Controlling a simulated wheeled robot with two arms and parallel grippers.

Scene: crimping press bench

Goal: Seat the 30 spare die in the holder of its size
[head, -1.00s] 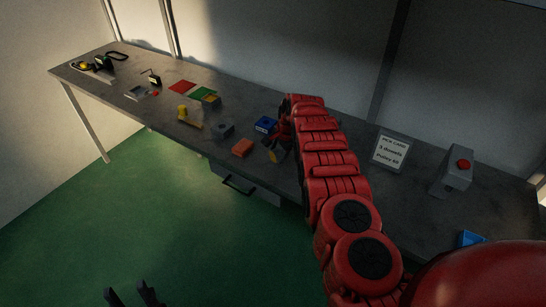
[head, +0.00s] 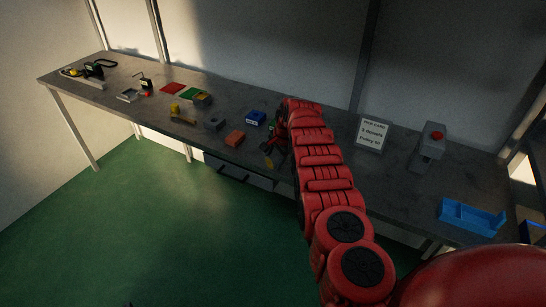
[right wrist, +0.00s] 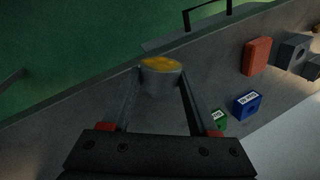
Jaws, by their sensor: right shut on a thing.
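In the right wrist view, my right gripper (right wrist: 160,85) is shut on a short grey round die with a yellow face (right wrist: 161,65). In the head view, my right gripper (head: 268,152) is over the bench's front part, right of the orange block. A blue holder block (head: 256,118) with a white label stands behind it; it also shows in the right wrist view (right wrist: 246,105). Next to that is a green labelled block (right wrist: 218,119), partly hidden by a finger. The label sizes are too small to read surely. My left gripper is out of view.
An orange block (head: 234,138) and a grey block (head: 213,123) stand left of the blue one. Further left are a yellow-handled tool (head: 180,115) and a red mat (head: 172,88). Right are a card (head: 373,135), a red-button box (head: 430,146) and a blue tray (head: 472,218).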

